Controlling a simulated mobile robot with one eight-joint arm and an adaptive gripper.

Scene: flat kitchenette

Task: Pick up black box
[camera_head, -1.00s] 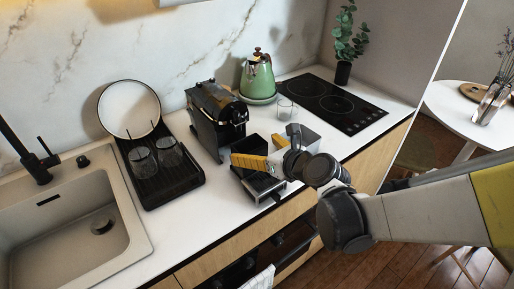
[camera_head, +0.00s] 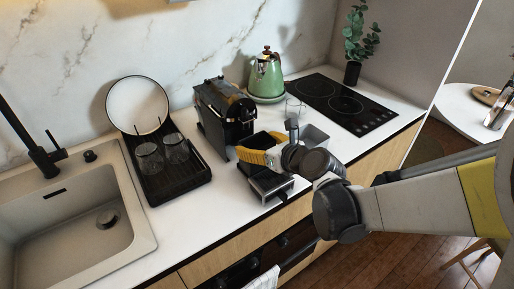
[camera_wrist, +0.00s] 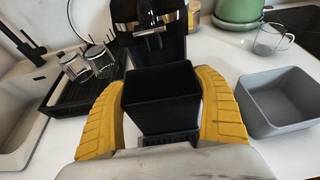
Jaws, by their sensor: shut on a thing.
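The black box (camera_wrist: 162,98) is an open-topped, square container, between my two yellow fingers in the wrist view. My gripper (camera_wrist: 165,110) is shut on it, with a finger bowed along its left and right sides. In the head view, the black box (camera_head: 262,138) shows partly behind a yellow finger of my gripper (camera_head: 258,157), in front of the coffee machine. My arm and the finger hide part of it. I cannot tell whether its base touches the counter.
The black coffee machine (camera_head: 223,112) stands close behind. A grey open box (camera_wrist: 285,100) is to the right, with a glass cup (camera_wrist: 270,40) beyond. A dish rack (camera_head: 172,170) with glasses and the sink (camera_head: 75,225) are left. The hob (camera_head: 343,102) is right.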

